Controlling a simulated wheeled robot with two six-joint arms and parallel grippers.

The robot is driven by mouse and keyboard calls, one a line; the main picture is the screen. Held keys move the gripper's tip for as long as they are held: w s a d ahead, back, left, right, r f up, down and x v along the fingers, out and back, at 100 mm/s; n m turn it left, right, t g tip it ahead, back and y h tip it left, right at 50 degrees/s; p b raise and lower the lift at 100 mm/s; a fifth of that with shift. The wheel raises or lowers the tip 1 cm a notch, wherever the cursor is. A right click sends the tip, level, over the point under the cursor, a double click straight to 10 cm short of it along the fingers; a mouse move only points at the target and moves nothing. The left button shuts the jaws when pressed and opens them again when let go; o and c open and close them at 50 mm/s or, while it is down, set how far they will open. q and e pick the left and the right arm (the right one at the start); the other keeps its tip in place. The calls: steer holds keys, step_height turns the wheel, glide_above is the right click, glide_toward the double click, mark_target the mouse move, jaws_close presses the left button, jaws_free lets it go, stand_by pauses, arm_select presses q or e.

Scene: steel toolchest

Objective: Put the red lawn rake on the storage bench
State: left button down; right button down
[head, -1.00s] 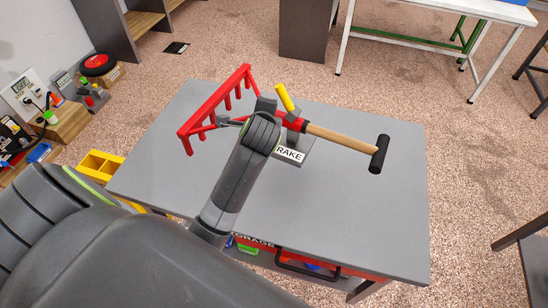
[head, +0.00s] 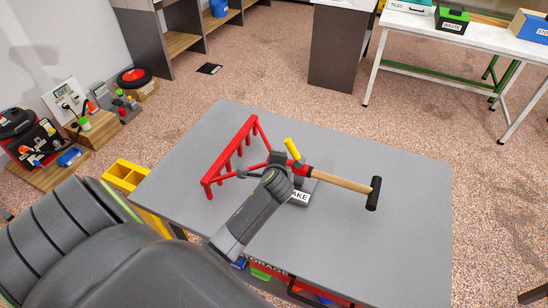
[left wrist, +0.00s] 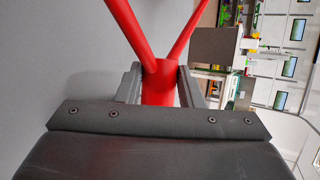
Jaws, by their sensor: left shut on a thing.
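The red lawn rake (head: 227,160) has a red toothed head, a wooden handle (head: 342,181) and a black end grip. It spans the grey top of the bench (head: 400,240), whose front carries a partly hidden "STORAGE" label (head: 268,272). My left gripper (head: 273,165) is shut around the rake's red neck, close behind the head. The left wrist view shows the neck (left wrist: 158,85) between both fingers. I cannot tell whether the rake touches the bench top. My right gripper is not in view.
A grey block with a partly covered "RAKE" label (head: 299,198) sits under the neck, beside a yellow grip (head: 292,148). A yellow bin (head: 126,175) stands left of the bench. The bench top's right part is clear. A white table (head: 440,45) stands behind.

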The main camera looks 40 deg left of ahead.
arm_select(q)
steer(key=shift+w+f, duration=0.1)
steer(key=shift+f, duration=0.4)
steer(key=c, duration=1)
jaws_free()
steer(key=shift+f, duration=0.15)
steer(key=shift+o, duration=0.2)
steer(key=v, duration=1.2)
